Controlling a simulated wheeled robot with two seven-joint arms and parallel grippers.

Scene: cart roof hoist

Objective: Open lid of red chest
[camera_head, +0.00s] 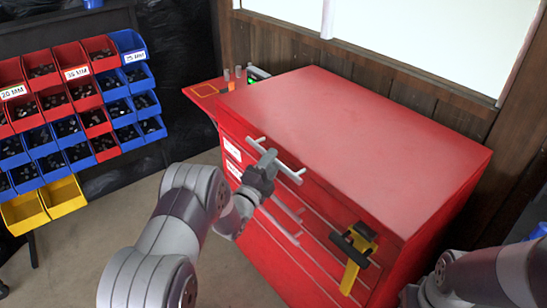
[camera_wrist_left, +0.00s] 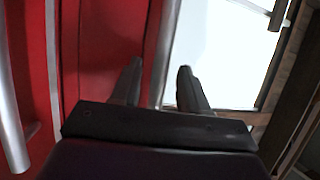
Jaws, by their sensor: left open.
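The red chest (camera_head: 350,130) stands against the wall in the head view, and its flat lid is down. A silver bar handle (camera_head: 290,172) runs along the upper front edge. My left gripper (camera_head: 268,158) is at this handle, with its fingertips over or beside the bar; I cannot tell whether they touch it. In the left wrist view my left gripper (camera_wrist_left: 158,72) is open, its two dark fingers apart. The chest's red front (camera_wrist_left: 105,40) fills the left of that view. My right arm enters at the lower right of the head view, but its gripper does not show.
More silver drawer handles (camera_head: 280,222) lie lower on the front. A yellow and black tool (camera_head: 354,255) hangs at the front's right. A red side shelf (camera_head: 203,90) holds small items. Red, blue and yellow bins (camera_head: 75,110) stand at left. A bright window (camera_head: 400,30) is behind.

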